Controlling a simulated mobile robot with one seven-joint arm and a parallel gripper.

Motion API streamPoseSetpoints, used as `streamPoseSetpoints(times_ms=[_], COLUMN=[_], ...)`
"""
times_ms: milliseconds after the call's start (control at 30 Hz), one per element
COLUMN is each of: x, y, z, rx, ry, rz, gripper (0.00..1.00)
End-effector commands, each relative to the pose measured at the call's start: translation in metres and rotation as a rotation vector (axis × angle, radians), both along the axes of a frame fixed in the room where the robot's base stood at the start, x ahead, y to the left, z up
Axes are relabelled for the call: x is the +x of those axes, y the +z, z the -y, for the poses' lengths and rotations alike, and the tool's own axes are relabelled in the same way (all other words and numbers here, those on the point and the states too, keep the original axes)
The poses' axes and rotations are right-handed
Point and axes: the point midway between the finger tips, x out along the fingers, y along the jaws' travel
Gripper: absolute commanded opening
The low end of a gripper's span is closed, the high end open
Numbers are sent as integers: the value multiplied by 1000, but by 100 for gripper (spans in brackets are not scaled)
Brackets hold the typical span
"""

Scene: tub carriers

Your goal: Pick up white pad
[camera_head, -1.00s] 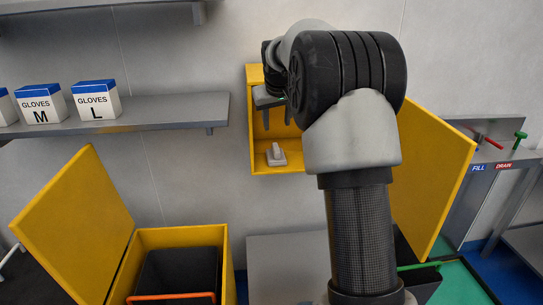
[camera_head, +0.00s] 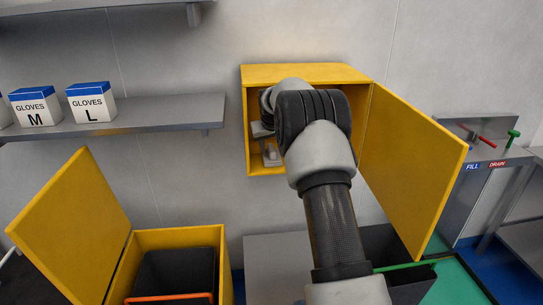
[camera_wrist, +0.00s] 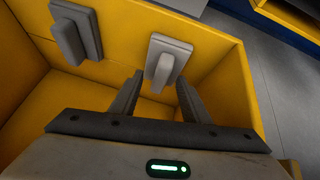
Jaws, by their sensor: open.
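The white pad (camera_wrist: 176,48) is a pale rectangular plate with a raised grip block, inside the yellow cabinet (camera_head: 305,73). A darker grey pad (camera_wrist: 75,30) of the same shape lies to its left in the wrist view. My gripper (camera_wrist: 160,82) is open and empty. Its two fingers point at the white pad, with the grip block between or just beyond the fingertips; I cannot tell the exact depth. In the head view my arm reaches into the cabinet and hides most of its inside. One pale pad (camera_head: 271,156) shows there; which one is unclear.
The open yellow cabinet door (camera_head: 412,165) stands right of my arm. A grey shelf (camera_head: 150,118) with glove boxes (camera_head: 92,102) is at left. An open yellow bin (camera_head: 180,238) with a black tub (camera_head: 178,270) stands below. Cabinet walls are close around my gripper.

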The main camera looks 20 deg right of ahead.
Motion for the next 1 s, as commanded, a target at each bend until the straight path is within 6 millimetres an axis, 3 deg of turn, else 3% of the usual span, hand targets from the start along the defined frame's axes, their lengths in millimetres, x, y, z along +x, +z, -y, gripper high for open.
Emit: streamPoseSetpoints(times_ms=[300,533,567,1000], x=[4,3,3,0], y=[-5,-5,-5,-5], z=[1,1,1,2], rx=[0,0,0,0], ry=[0,0,0,-1], rz=[2,1,1,-4], gripper=[41,2,0,0])
